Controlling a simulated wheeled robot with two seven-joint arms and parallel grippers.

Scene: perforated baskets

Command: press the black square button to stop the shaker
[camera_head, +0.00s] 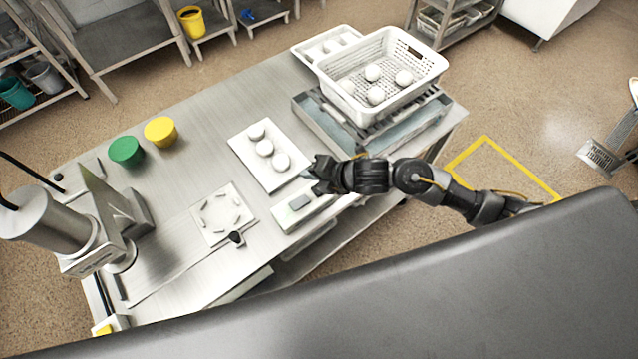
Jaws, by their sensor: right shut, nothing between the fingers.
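My right gripper (312,174) comes in from the right and is shut and empty. It is above the back edge of a white control box (290,217) at the table's front edge. A dark grey rectangle (300,202) shows on top of this box, close to the gripper; I cannot tell whether it is the button or a display. A white perforated basket (398,97) with several white balls stands on a metal frame (350,137), which may be the shaker. Any motion of it cannot be told from one frame. My left gripper is not in view.
A white tray (247,150) with three white balls lies just left of the gripper. Another white tray (307,47) is behind the basket. Green (126,151) and yellow (161,131) tubs, a square white plate (222,215) and a metal machine (50,222) stand further left.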

